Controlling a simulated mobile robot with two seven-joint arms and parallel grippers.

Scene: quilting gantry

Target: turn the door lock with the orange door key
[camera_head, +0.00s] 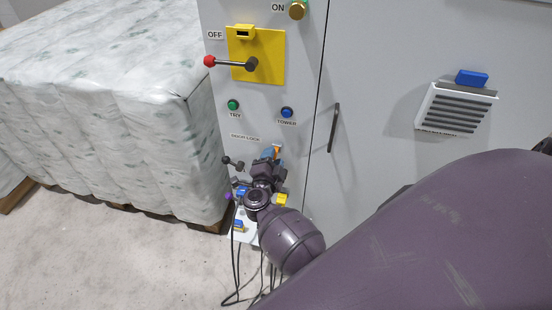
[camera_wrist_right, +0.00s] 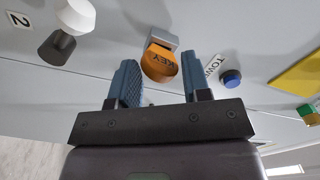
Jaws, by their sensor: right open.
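The orange door key (camera_wrist_right: 160,64), marked KEY, sits in the grey lock fitting (camera_wrist_right: 164,41) on the panel. In the head view only a small orange part of the key (camera_head: 277,150) shows beside my right gripper (camera_head: 269,153), under the "DOOR LOCK" label. In the right wrist view my right gripper (camera_wrist_right: 163,78) is open. Its two blue fingers stand on either side of the key's near end, with a gap to each. The keyhole itself is hidden behind the key. My left gripper is not in view.
A dark-knobbed lever (camera_head: 232,162) sits left of the lock. A blue button (camera_head: 287,112) and a green button (camera_head: 233,105) are above. Cables (camera_head: 238,262) hang below.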

